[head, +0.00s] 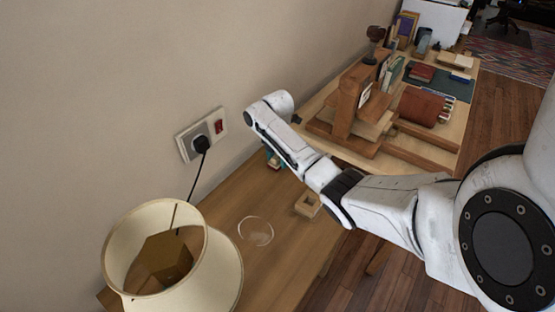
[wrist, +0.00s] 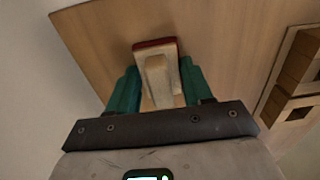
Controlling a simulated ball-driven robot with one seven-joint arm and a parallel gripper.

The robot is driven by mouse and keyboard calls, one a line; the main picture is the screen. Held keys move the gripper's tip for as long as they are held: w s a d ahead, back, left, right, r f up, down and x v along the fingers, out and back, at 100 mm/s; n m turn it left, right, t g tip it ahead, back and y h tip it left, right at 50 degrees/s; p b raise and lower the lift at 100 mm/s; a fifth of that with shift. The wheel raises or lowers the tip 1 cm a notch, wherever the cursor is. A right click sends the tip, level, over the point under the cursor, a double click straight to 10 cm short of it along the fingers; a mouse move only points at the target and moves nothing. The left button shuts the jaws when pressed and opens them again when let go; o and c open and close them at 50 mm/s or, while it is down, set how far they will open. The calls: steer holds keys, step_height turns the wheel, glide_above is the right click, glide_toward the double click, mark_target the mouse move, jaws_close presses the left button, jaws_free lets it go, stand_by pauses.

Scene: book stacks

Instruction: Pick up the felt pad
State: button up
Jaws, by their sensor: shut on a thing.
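The felt pad (wrist: 160,82) is a pale beige block with a dark red edge, seen in the wrist view between the two green fingers. My gripper (wrist: 159,66) is shut on it, with one finger on each side. Whether the pad touches the wooden surface under it I cannot tell. In the head view my gripper (head: 273,159) shows only as a bit of teal near the wall, mostly hidden behind my arm. The pad is not clear there.
On the near wooden table (head: 283,270) stand a cream lampshade (head: 222,262), a clear round dish (head: 256,231) and a small wooden frame (head: 307,205). A plugged-in cord hangs from the wall socket (head: 190,146). A farther table carries a wooden press (head: 347,105) and books.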

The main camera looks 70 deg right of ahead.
steer(key=shift+r, duration=0.1)
steer(key=shift+r, duration=0.6)
steer(key=s+a+r+p, duration=0.5)
steer(key=s+r+p, duration=0.4)
steer(key=s+r, duration=0.2)
steer(key=shift+s+r, duration=0.3)
steer(key=shift+s, duration=0.75)
